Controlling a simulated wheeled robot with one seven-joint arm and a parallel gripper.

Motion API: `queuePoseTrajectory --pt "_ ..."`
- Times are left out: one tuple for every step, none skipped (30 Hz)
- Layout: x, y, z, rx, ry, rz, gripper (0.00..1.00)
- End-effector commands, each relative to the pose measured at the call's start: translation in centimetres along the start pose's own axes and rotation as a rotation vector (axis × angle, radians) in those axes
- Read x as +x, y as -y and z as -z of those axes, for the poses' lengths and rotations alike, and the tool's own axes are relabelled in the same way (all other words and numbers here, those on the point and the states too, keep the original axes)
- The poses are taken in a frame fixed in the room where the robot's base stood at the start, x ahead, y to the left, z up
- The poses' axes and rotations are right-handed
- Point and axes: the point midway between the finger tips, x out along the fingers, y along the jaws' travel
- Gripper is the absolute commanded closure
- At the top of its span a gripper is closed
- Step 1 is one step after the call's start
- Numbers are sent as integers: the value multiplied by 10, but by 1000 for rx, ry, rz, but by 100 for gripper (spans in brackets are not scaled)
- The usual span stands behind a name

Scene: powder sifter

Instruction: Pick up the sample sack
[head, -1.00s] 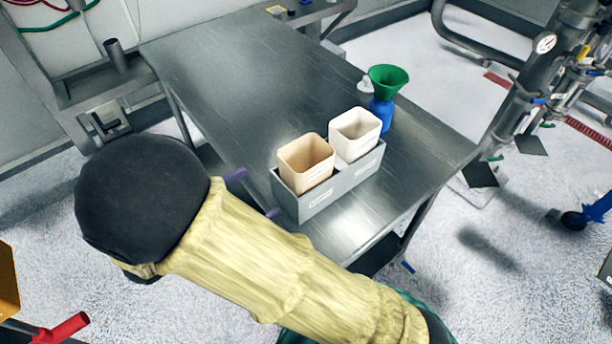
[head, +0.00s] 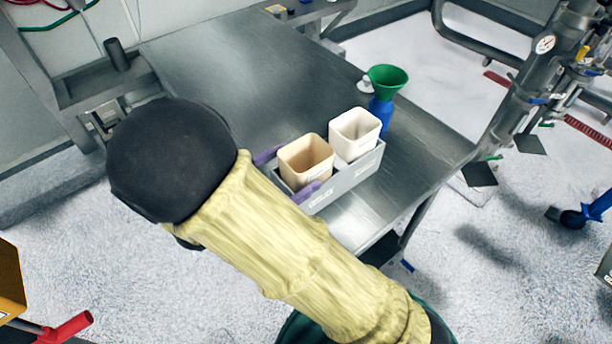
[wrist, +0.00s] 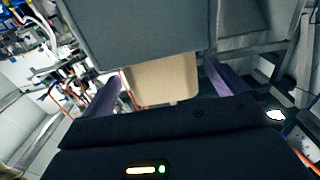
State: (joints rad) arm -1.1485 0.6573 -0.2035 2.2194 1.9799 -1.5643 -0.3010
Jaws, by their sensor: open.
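No sack-shaped item is plain to see. A tan, open-topped, sack-like container (head: 305,160) stands upright in the left part of a grey holder (head: 352,178) on the steel table. A white container (head: 355,133) stands to its right in the same holder. My gripper (head: 287,173) is open, with one purple finger on each side of the tan container. I cannot tell whether they touch it. In the wrist view the tan container (wrist: 163,80) shows between the fingers, partly hidden by a grey panel. My arm hides the holder's left end in the head view.
A blue bottle (head: 380,115) with a green funnel (head: 388,80) stands close behind the white container, beside a small clear-white bottle. The steel table (head: 215,65) is bare at the back left. The table's right edge lies near the holder.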

Motion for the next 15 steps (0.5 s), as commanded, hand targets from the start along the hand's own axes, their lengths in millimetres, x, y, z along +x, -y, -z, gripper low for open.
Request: queuePoseTrajectory --pt "7 0 3 0 -1 -4 2" --pt "11 1 5 0 -1 -4 2" --pt "18 2 6 1 -1 -4 2" --pt "22 2 7 1 0 -5 2" --pt "27 2 7 0 -1 -5 2" --pt "33 2 6 -1 -2 -4 2" --pt "36 2 6 -1 -1 -4 2" --pt "39 2 6 -1 -1 -4 2" --pt "42 2 6 -1 -1 -3 2" --pt "43 2 6 0 -1 -2 2" --pt "44 2 6 0 -1 -2 2" --pt "44 2 6 0 -1 -1 2" --pt "44 2 6 0 -1 -1 2" --pt "44 2 6 0 0 -1 2" --pt "44 2 6 0 0 -1 2"
